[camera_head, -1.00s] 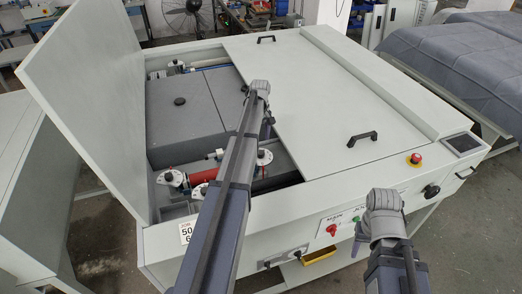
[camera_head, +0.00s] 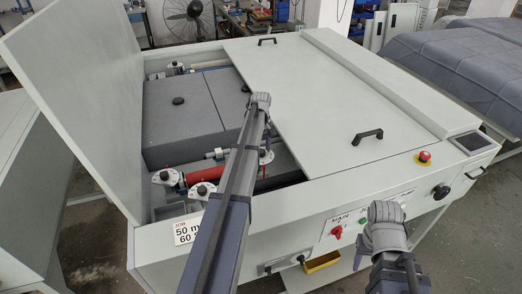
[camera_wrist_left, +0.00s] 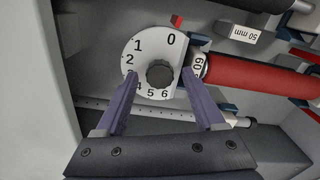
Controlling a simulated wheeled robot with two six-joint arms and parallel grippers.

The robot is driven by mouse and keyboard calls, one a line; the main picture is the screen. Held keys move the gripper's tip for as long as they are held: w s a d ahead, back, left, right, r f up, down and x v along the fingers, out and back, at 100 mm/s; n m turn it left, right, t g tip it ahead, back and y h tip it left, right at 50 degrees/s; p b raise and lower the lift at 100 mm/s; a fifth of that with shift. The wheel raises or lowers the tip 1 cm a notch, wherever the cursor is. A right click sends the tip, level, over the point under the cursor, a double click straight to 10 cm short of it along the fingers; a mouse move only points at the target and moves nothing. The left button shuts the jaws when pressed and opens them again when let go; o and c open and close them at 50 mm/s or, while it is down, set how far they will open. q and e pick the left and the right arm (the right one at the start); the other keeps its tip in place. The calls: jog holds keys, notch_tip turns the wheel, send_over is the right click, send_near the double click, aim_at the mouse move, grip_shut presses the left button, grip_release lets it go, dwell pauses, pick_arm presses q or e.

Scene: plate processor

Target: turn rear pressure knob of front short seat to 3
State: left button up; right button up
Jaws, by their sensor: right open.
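In the left wrist view a white round dial (camera_wrist_left: 145,45) carries black numbers from 0 to 6 around a dark round knob (camera_wrist_left: 160,73). A small red marker (camera_wrist_left: 177,20) sits at the dial's edge by the 0. My left gripper (camera_wrist_left: 159,74) is open, one purple finger on each side of the knob, over the dial face. I see gaps between fingers and knob; their height above the dial is unclear. My right gripper is not visible there; only the right arm shows.
A pale wall (camera_wrist_left: 25,90) is close on the left. In the head view the raised lid (camera_head: 70,100) stands left and a flat cover (camera_head: 310,100) lies right of the opening.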

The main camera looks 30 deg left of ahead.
pick_arm(q)
grip_shut()
dwell(0.3)
jog(key=shift+m, duration=0.3)
jog(key=m, duration=0.4)
jog(key=shift+m, duration=0.4)
jog(key=m, duration=0.6)
jog(key=shift+d, duration=0.1)
jog(key=m, duration=0.6)
jog(key=shift+m, duration=0.4)
jog(key=m, duration=0.5)
jog(key=shift+d, duration=0.1)
jog(key=shift+m, duration=0.4)
